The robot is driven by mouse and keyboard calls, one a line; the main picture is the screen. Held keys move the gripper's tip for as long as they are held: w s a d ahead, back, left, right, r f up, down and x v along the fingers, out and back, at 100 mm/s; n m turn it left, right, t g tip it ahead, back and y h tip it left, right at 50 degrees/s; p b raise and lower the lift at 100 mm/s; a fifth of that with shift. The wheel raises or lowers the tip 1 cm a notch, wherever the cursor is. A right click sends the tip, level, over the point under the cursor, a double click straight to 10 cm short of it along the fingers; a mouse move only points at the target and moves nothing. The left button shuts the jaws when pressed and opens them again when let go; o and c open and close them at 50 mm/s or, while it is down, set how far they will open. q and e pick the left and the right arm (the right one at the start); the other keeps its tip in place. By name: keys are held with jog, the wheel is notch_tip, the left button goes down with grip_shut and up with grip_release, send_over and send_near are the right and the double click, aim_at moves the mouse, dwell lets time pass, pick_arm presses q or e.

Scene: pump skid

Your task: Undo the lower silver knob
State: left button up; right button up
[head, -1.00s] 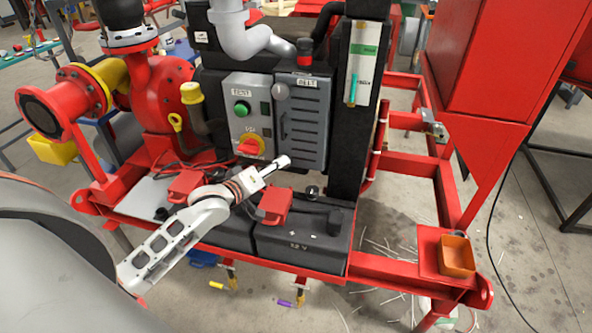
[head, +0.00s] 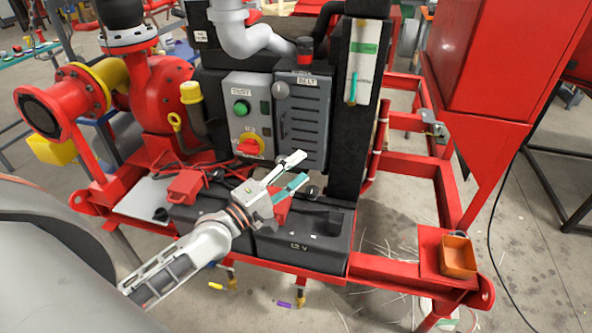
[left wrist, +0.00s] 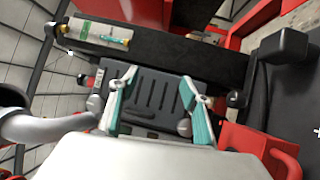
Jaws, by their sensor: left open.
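A dark grey slotted guard panel marked BELT (head: 308,118) stands upright on the skid. The upper silver knob (head: 281,90) is at its top left corner; it also shows in the left wrist view (left wrist: 95,103). The lower silver knob (left wrist: 184,128) shows in the left wrist view, beside the teal-padded finger on the right; in the head view my gripper hides it. My left gripper (head: 299,170) is open and empty in front of the panel's lower part, its fingers apart. I cannot tell whether a finger touches the knob. My right gripper is not in view.
A control box with a green button (head: 242,108) and a red rotary switch (head: 250,147) adjoins the panel. Below stand black batteries (head: 305,247) with red terminal covers (head: 184,185). An orange bin (head: 458,256) sits on the red frame at right.

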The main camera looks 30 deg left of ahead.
pick_arm(q)
jog(key=shift+s+r+n+t, duration=0.15)
jog(key=shift+r+n+t, duration=0.25)
jog(key=shift+n, duration=0.5)
jog(key=s+d+f+m+g+y, duration=0.1)
jog(key=s+d+f+m+g, duration=0.1)
jog(key=s+f+m, duration=0.5)
jog(key=s+d+f+m+g+y, duration=0.1)
jog(key=s+d+f+m+g, duration=0.2)
jog(key=f, duration=1)
jog(key=s+d+f+m+g+y, duration=0.1)
jog(key=s+d+f+m+g, duration=0.1)
jog(key=s+f+m, duration=0.8)
jog(key=shift+s+d+f+m+g+y, duration=0.15)
jog(key=shift+s+f+m+g+y, duration=0.2)
jog(key=shift+s+f+g, duration=0.4)
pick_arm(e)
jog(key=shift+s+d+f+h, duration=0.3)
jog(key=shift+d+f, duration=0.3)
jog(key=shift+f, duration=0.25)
pick_arm(q)
jog(key=shift+r, duration=0.2)
